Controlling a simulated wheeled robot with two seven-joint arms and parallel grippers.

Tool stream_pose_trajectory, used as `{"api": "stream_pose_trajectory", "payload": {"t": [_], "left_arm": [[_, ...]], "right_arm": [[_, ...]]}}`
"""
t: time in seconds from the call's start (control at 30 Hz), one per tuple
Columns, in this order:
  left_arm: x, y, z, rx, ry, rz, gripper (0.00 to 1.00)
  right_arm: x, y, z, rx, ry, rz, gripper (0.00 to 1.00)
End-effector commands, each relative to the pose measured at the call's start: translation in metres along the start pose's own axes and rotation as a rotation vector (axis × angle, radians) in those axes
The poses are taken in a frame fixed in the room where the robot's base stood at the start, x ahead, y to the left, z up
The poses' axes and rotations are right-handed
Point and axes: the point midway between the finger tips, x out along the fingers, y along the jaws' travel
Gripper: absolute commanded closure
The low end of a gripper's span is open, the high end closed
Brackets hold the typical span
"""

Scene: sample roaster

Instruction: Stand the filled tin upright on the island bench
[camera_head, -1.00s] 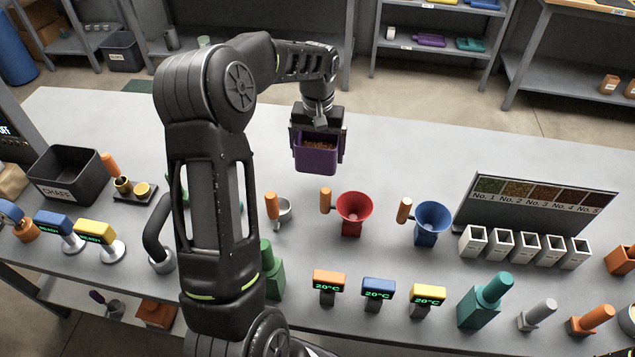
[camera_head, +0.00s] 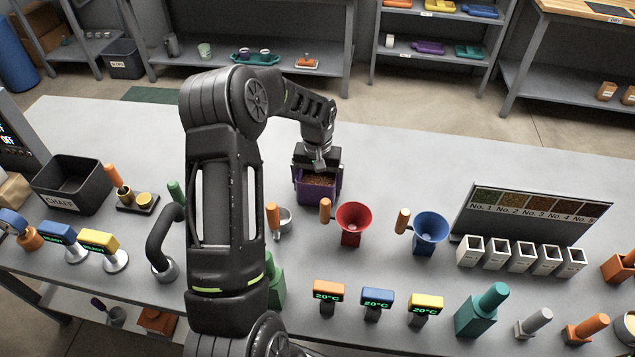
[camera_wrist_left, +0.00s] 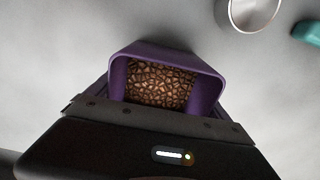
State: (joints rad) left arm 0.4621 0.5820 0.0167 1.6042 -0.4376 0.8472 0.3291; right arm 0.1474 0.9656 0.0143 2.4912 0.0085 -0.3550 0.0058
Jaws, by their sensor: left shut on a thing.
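A purple tin (camera_head: 318,191) filled with brown beans is held by my left gripper (camera_head: 318,172) over the island bench (camera_head: 420,160). The tin looks upright, its open top facing up. In the left wrist view the purple tin (camera_wrist_left: 214,80) shows its mouth and the brown beans inside, with the gripper (camera_wrist_left: 155,112) across its near side. I cannot tell whether the tin's base touches the bench. My right gripper is not in view.
A metal scoop with an orange handle (camera_head: 273,214), a red funnel (camera_head: 353,217) and a blue funnel (camera_head: 430,228) stand nearby. Several white bins stand before the sample board (camera_head: 520,212). A black chaff bin (camera_head: 75,188) is at left. The bench behind the tin is clear.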

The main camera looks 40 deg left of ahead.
Motion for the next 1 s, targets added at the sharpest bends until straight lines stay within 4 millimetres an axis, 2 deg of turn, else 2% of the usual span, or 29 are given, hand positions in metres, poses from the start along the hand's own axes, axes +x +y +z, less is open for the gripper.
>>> {"api": "stream_pose_trajectory", "payload": {"t": [0.3,0.33,0.43,0.83,1.0], "left_arm": [[0.004,0.000,0.000,0.000,0.001,0.000,0.55],[0.004,0.000,0.000,0.000,0.000,0.000,0.08],[0.003,0.000,0.000,0.000,0.000,0.000,0.00],[-0.004,0.000,-0.001,0.000,0.001,0.000,0.00],[-0.027,0.000,-0.001,-0.001,0.004,0.001,0.00]], "right_arm": [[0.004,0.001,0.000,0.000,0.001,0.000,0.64],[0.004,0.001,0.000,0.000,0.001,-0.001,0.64],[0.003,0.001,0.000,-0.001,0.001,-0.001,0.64],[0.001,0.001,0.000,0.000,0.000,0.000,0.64],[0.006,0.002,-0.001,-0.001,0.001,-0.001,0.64]]}}
